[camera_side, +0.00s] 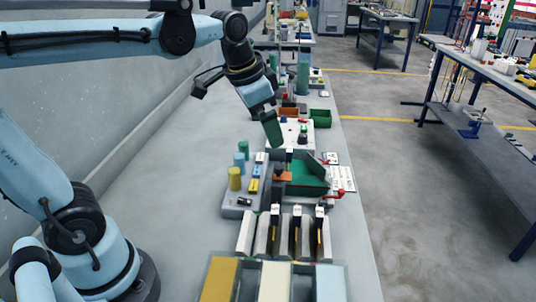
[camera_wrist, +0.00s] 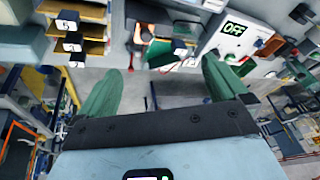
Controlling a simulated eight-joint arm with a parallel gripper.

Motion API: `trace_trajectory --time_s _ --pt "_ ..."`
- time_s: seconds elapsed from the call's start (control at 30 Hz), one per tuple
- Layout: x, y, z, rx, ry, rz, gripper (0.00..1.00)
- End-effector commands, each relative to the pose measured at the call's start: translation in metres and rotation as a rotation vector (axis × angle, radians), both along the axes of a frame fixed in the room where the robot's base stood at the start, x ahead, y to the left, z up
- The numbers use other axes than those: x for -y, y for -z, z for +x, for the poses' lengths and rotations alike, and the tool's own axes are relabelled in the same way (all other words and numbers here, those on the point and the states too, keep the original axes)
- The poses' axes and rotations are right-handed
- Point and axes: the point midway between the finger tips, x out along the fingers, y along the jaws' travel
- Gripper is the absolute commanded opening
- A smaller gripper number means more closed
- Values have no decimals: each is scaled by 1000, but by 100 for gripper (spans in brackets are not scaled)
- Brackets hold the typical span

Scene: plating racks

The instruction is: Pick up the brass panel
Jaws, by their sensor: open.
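My gripper (camera_side: 271,128) hangs above the bench in the side view, its green fingers pointing down. In the wrist view the two green fingers of my gripper (camera_wrist: 162,72) are apart with nothing held between them. In the side view, upright panels with yellowish edges (camera_side: 296,240) stand between pale blocks, under dark tops with white tags. I cannot tell which one is the brass panel. Yellowish panels with numbered tags (camera_wrist: 92,30) show at the upper left of the wrist view, away from the fingers.
Gold, cream and pale blue surfaces (camera_side: 219,280) lie in front of the blocks. A green tray (camera_side: 306,176), a red-handled part (camera_side: 338,192) and coloured cylinders (camera_side: 235,178) stand behind them. A box reading OFF (camera_wrist: 232,30) is near the right finger. The bench's left side is clear.

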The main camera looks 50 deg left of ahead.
Motion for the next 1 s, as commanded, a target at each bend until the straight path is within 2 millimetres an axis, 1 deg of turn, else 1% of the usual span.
trace_trajectory --time_s 0.03,0.2,0.33,0.47,0.57,0.6,0.67,0.8,0.83,1.0 --pt "2 8 -12 31 -33 -15 100" --pt "8 34 -42 139 -155 -77 100" --pt "11 53 -59 204 -225 -124 100" --pt "12 65 -68 243 -266 -154 100" --pt "13 70 -71 255 -280 -165 86" --pt "13 70 -71 257 -283 -167 80" --pt "13 70 -71 258 -285 -168 71" --pt "13 70 -71 257 -284 -167 49" --pt "13 70 -71 257 -284 -167 47" --pt "13 70 -71 256 -283 -167 47"
